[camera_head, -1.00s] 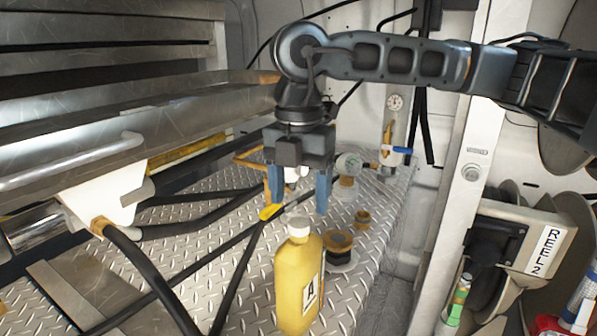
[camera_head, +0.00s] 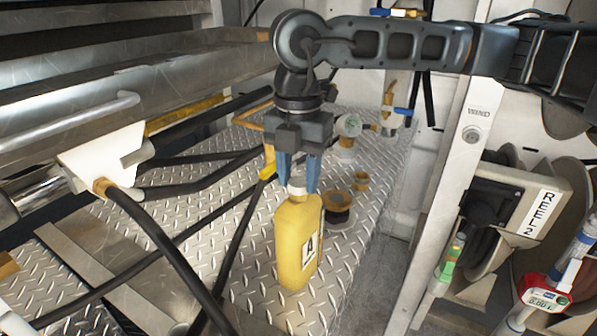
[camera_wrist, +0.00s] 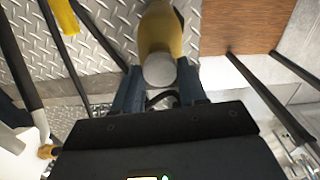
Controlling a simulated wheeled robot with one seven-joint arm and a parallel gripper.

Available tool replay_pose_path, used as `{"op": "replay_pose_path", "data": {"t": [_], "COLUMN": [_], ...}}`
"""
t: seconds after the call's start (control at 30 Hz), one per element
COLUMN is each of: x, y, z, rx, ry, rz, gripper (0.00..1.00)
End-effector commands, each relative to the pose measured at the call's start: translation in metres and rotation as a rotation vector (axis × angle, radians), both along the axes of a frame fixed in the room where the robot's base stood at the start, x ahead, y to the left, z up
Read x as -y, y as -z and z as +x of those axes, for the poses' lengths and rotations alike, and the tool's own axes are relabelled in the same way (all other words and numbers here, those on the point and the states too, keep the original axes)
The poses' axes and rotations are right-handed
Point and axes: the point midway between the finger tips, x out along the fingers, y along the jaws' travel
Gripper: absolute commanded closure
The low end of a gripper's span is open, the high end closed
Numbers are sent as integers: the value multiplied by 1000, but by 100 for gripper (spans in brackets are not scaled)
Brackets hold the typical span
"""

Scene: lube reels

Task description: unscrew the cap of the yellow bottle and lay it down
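The yellow bottle (camera_head: 293,245), with a white label marked A, stands upright on the diamond-plate floor. Its pale cap (camera_head: 297,188) is on top. The bottle and the round grey-white top of the cap (camera_wrist: 159,70) also show in the wrist view. My gripper (camera_head: 298,182) points down over the bottle, with its blue fingers on both sides of the cap. In the wrist view my gripper (camera_wrist: 160,80) appears closed onto the cap, with little or no gap. The fingers partly hide the cap in the head view.
Black hoses (camera_head: 165,250) cross the left side. The REEL 2 unit (camera_head: 520,205) is at right. Bare plate (camera_head: 255,290) shows left of the bottle.

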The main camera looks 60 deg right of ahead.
Motion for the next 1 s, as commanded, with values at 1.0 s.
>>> {"op": "replay_pose_path", "data": {"t": [1.0], "x": [0], "y": [3], "z": [0], "rx": [0], "ry": [-405], "rz": [0], "gripper": [88]}}
